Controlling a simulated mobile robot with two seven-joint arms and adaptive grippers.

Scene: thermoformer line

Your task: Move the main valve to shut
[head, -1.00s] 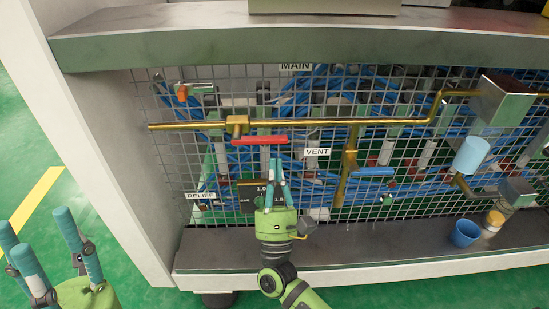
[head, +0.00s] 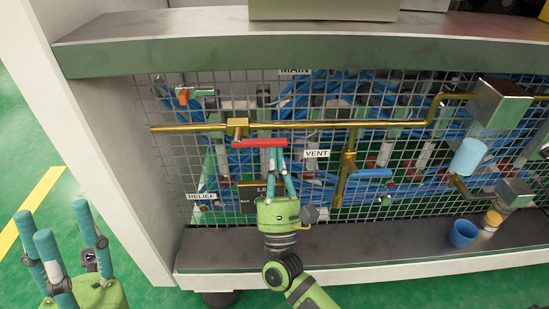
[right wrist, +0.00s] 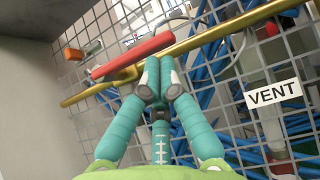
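A red lever handle (head: 260,143) lies nearly level just below a brass pipe (head: 330,125), attached at a brass valve body (head: 237,128). The MAIN label (head: 295,71) is above it, partly cut off by the ledge. My right gripper (head: 279,152) is at the handle's right end, fingertips up. In the right wrist view its fingertips (right wrist: 160,68) are together, with nothing seen between them, just below the red handle (right wrist: 132,54). I cannot tell whether they touch it. My left gripper (head: 48,222) is open and empty at the lower left, away from the panel.
A wire mesh covers blue hoses. A blue handle (head: 371,173) is near the VENT label (head: 317,154); the RELIEF label (head: 201,196) is lower left. A small orange-red handle (head: 183,96) is upper left. A blue cup (head: 462,233) stands on the lower ledge (head: 350,256).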

